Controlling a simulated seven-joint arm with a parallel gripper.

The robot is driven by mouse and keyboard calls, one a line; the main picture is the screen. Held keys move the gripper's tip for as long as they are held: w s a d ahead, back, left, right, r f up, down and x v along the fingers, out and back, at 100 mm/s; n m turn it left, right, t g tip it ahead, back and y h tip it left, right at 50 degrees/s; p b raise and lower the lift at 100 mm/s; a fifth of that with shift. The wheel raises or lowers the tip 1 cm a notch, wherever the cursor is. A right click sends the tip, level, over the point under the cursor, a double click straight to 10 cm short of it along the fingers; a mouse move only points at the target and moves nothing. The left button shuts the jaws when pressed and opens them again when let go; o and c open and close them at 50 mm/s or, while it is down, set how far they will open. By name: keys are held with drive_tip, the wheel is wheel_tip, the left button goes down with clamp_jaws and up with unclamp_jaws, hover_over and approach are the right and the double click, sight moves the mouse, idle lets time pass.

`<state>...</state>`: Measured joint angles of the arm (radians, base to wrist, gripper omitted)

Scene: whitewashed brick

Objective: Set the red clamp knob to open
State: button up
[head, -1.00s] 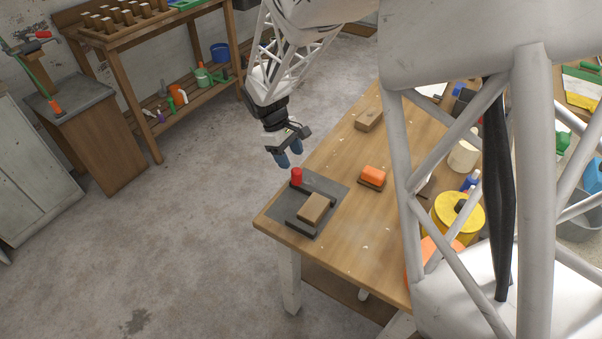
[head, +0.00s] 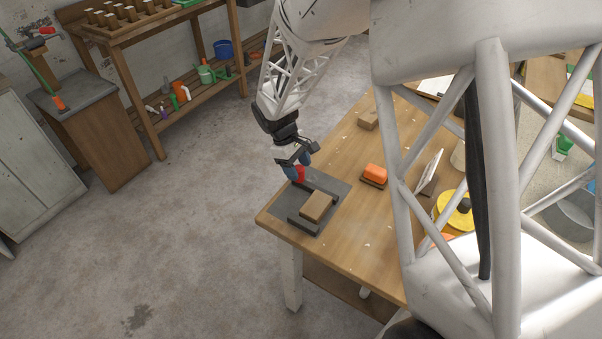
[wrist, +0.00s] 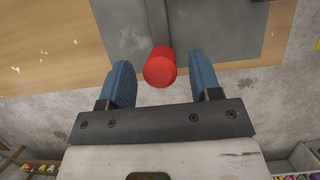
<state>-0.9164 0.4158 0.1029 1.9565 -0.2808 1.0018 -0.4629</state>
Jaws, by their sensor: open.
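The red clamp knob (head: 299,174) stands at the back left of a dark grey plate (head: 333,188) on the wooden table. My gripper (head: 298,172) is at the knob, with its blue fingers partly hiding it in the head view. In the wrist view the red knob (wrist: 160,67) shows between the two blue fingertips (wrist: 161,78), with a gap on both sides. The gripper is open and not closed on it. A brown wooden block (head: 317,206) sits on the plate within a dark angled fence (head: 301,224). I cannot tell the knob's setting.
An orange-topped block (head: 375,173) lies right of the plate, and a wooden block (head: 368,119) lies farther back. A yellow round container (head: 453,212) and a white upright panel (head: 430,171) stand at the right. The table's left edge is close to the plate.

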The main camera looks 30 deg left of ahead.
sight(301, 182)
drive_tip(key=shift+x, duration=1.35)
drive_tip(key=shift+c, duration=0.3)
clamp_jaws()
